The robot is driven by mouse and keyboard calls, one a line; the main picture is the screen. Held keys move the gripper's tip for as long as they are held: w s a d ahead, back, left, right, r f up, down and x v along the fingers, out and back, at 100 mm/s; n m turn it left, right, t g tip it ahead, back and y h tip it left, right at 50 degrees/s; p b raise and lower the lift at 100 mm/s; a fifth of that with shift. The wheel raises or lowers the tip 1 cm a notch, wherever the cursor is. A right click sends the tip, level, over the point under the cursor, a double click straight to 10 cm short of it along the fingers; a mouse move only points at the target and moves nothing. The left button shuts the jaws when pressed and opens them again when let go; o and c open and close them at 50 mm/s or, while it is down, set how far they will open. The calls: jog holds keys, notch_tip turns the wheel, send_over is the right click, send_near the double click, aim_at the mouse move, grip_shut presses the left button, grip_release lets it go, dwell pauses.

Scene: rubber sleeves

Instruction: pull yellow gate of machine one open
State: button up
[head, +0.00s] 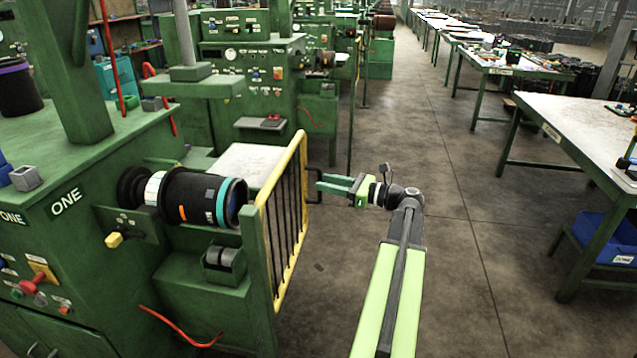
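The yellow gate (284,222) has a yellow frame with dark vertical bars. It stands at the right front of the green machine marked ONE (66,201), beside the end of its dark roller, and is hinged near a green post (258,270). A dark handle (317,186) sticks out from the gate's right side. My gripper (322,184) is at the handle, with its green fingers pointing left. One finger appears above the other, with the handle at their tips. Whether the fingers are closed on the handle is too small to tell.
The dark roller (190,197) with a teal band lies left of the gate. More green machines (250,65) stand behind. White-topped tables (580,130) line the right side, with a blue bin (600,240) below the nearest. The grey aisle floor (470,250) is clear.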

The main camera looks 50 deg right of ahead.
jog(key=shift+x, duration=1.35)
grip_shut()
jog(key=shift+s, duration=0.1)
jog(key=shift+a+f, duration=0.1)
jog(key=shift+a, duration=0.05)
jog(key=shift+s, duration=0.1)
